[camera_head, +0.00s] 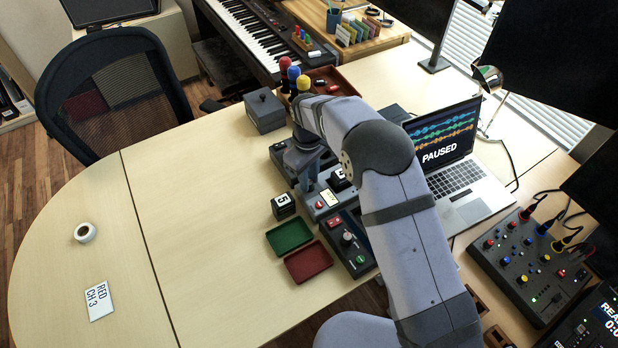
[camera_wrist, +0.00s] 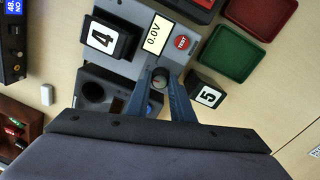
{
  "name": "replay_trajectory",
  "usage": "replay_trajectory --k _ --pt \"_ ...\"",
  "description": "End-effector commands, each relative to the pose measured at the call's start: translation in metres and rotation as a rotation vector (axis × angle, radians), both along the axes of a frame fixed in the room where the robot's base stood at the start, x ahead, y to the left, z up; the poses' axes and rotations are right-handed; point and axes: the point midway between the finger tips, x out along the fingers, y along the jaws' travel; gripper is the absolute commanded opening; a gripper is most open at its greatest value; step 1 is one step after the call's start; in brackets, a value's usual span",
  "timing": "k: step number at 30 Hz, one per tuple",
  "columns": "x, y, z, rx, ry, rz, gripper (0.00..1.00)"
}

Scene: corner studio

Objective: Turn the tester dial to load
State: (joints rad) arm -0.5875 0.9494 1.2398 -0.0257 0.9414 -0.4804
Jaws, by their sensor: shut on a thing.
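The grey tester (camera_wrist: 125,8) fills the upper middle of the wrist view, with a display reading 0.0V (camera_wrist: 157,33) and a red TEST button (camera_wrist: 182,43). Its small round dial (camera_wrist: 158,83) sits between the blue fingers of my gripper (camera_wrist: 159,73), which is shut on it from both sides. The dial's pointer and position labels are too small to read. In the head view my gripper (camera_head: 309,183) points down at the tester (camera_head: 315,212), and my arm hides part of it and the dial.
Block 4 (camera_wrist: 103,38) and block 5 (camera_wrist: 208,95) flank the fingers. Green (camera_head: 289,236) and red (camera_head: 308,262) trays lie in front of the tester. A laptop (camera_head: 462,180) and a mixer (camera_head: 530,262) stand to the right.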

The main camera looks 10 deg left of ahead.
Motion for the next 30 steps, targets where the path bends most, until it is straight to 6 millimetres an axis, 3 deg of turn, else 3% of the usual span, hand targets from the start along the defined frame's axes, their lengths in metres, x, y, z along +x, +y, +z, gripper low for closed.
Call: replay_trajectory --k 30 --pt "0.0017 0.0005 0.0013 0.001 -0.002 -0.89 0.0"
